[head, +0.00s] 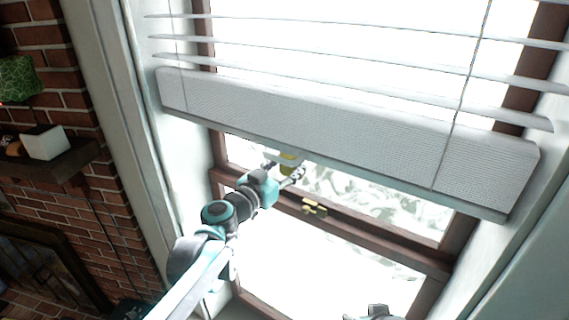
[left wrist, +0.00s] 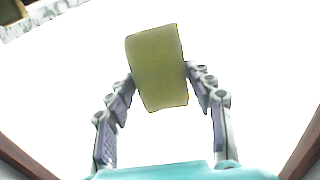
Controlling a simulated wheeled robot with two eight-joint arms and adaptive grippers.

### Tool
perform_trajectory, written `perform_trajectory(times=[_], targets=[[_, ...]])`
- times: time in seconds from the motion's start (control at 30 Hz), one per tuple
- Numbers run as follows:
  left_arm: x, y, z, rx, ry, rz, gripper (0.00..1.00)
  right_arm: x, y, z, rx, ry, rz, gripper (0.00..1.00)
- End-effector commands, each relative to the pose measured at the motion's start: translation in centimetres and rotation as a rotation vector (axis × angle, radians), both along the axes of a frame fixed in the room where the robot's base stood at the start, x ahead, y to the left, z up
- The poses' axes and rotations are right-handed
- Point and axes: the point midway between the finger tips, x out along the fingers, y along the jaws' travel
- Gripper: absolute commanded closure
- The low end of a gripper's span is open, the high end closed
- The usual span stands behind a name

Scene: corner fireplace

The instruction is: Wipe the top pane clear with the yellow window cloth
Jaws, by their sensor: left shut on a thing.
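The yellow window cloth (left wrist: 158,68) is a small folded pad between the fingers of my left gripper (left wrist: 158,82), which is shut on it. In the head view the cloth (head: 290,157) shows just under the blind, partly hidden by my left gripper (head: 287,168). The top pane (head: 385,197) shows below the blind, with whitish, swirling smears right of the gripper. The gripper is in front of the pane's left part; I cannot tell whether the cloth touches the glass. A grey piece at the bottom edge (head: 372,312) seems to be my right gripper, mostly cut off.
A white blind (head: 340,135) hangs tilted across the upper window, its thick bottom slat just above the cloth. A brass latch (head: 314,208) sits on the brown middle rail (head: 370,240). The lower pane (head: 310,270) is bright. A mantel shelf (head: 45,165) and brick wall stand at left.

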Motion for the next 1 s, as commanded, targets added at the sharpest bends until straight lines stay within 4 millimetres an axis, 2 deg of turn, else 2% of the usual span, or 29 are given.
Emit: perform_trajectory(times=[0.27, 0.47, 1.0], targets=[[-1.5, -2.0, 0.0, 0.0, 0.0, -0.001, 0.7, 0.0, 0.0, 0.1, 0.0, 0.0, 0.0, 0.6], [-1.4, -2.3, -0.1, 0.0, 0.0, 0.0, 0.7, 0.0, 0.0, -0.1, 0.0, 0.0, 0.0, 0.6], [1.1, 0.8, 0.0, 0.0, 0.0, 0.003, 0.7, 0.0, 0.0, -0.6, 0.0, 0.0, 0.0, 0.6]])
